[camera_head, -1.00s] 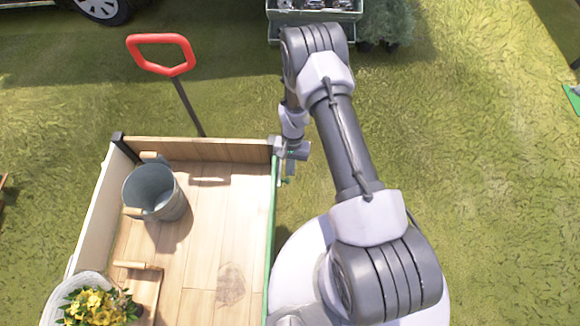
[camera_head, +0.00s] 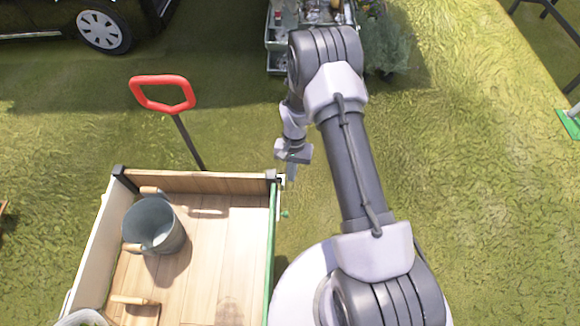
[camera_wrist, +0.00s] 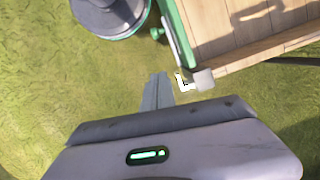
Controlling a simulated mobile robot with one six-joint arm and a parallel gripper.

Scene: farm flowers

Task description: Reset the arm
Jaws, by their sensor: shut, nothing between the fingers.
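My gripper (camera_head: 291,173) hangs from my arm just outside the far right corner of the wooden cart (camera_head: 196,178) in the head view. In the wrist view my gripper (camera_wrist: 157,88) points down over grass, its fingers together with nothing between them. The cart's corner (camera_wrist: 202,80) is close to the right of the fingers there. I cannot tell whether they touch the corner.
A metal bucket (camera_head: 154,226) and a wooden-handled tool (camera_head: 134,301) are in the cart. The cart's red handle (camera_head: 163,94) rises behind it. A crate stand (camera_head: 284,32), a bushy plant (camera_head: 388,46) and a vehicle wheel (camera_head: 104,32) stand farther back.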

